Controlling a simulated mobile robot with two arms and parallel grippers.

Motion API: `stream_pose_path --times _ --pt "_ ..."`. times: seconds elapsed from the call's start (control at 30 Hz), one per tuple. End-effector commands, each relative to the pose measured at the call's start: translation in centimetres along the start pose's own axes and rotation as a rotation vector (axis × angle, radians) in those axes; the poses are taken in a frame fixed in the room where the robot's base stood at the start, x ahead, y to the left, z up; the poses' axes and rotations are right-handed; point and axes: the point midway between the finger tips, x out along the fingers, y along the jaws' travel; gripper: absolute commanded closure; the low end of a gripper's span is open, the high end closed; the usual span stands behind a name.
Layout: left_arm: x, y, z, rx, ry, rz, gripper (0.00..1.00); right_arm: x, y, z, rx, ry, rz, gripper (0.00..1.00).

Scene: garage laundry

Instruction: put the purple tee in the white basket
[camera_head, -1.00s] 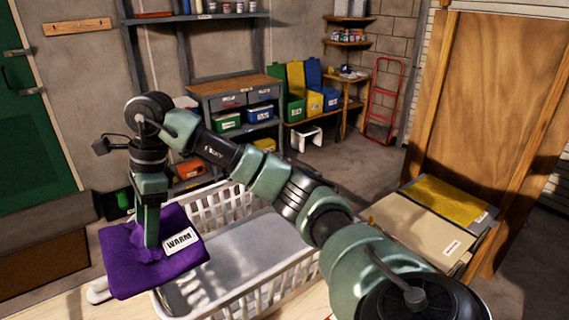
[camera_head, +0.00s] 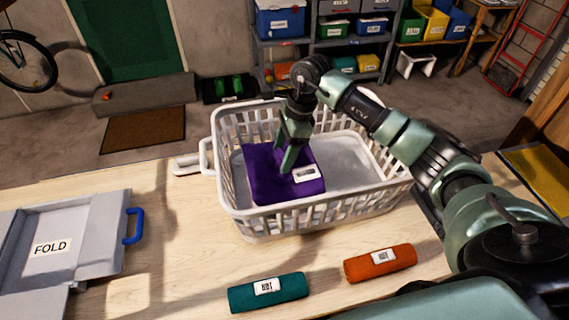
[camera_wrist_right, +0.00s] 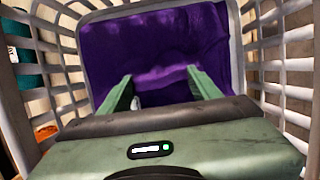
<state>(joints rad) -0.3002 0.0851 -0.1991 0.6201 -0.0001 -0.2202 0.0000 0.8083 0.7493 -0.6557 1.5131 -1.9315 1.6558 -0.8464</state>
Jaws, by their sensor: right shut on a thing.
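The purple tee (camera_head: 262,180) is a folded cloth with a white label, in the left part of the white basket (camera_head: 300,224). My right gripper (camera_head: 290,160) reaches down into the basket and is shut on the tee. In the right wrist view the tee (camera_wrist_right: 160,40) lies beyond the fingers (camera_wrist_right: 162,86), with slatted basket walls on both sides. I cannot tell whether the tee rests on the basket's floor. My left gripper is not in view.
The basket stands on a pale wooden table (camera_head: 185,240). A teal roll (camera_head: 268,292) and an orange roll (camera_head: 380,263) lie in front of it. A grey folding board (camera_head: 70,240) with a blue handle lies at left. Shelves with bins stand behind.

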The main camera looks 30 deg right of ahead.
Motion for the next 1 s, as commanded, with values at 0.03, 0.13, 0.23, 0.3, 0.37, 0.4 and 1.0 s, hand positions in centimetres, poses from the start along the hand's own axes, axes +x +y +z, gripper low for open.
stream_pose_path --times 0.03,0.13,0.23,0.3,0.37,0.4,1.0 --pt "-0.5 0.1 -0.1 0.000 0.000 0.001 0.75 0.7 0.1 -0.1 0.000 0.000 0.003 1.00" --pt "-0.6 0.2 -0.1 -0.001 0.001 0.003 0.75 1.7 0.0 -0.4 0.000 -0.002 0.001 1.00" --pt "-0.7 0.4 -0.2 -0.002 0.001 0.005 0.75 2.2 0.0 -0.6 -0.001 -0.002 0.000 1.00" --pt "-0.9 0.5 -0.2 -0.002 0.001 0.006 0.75 2.8 0.0 -0.7 -0.001 -0.001 0.000 1.00" --pt "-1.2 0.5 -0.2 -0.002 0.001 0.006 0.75 3.5 0.1 -0.9 0.000 0.000 0.003 1.00" --pt "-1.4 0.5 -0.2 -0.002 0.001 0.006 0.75 4.1 0.1 -1.0 0.001 -0.002 0.003 1.00" --pt "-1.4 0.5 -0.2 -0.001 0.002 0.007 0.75 6.5 0.0 -1.8 -0.001 -0.001 -0.001 0.18"
